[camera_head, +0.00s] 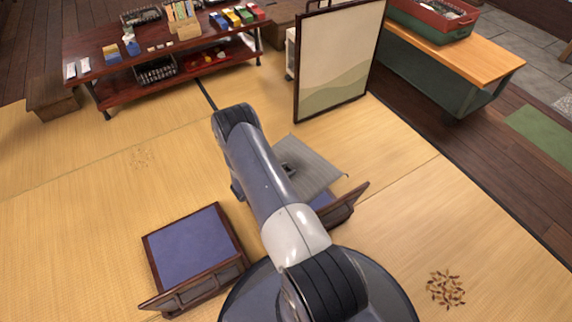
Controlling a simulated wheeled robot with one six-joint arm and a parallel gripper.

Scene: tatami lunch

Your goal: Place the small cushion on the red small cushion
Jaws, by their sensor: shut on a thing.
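A flat grey striped square cushion (318,172) shows to the right of my arm, near the middle of the view. A small dark part of my gripper (289,168) shows at its left side; my arm hides most of the gripper and the cushion's left part. My gripper is shut on the grey cushion. The cushion's near edge overlaps the blue seat of a low chair in the picture; I cannot tell the height between them. I see no red small cushion in this view.
A low wooden chair (193,249) with a blue seat stands left of my arm, and another chair (345,207) stands right. A standing screen (335,60) is behind the cushion. A red display table (120,87) and a wood-topped bench (480,64) stand farther back. Tatami is open at left.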

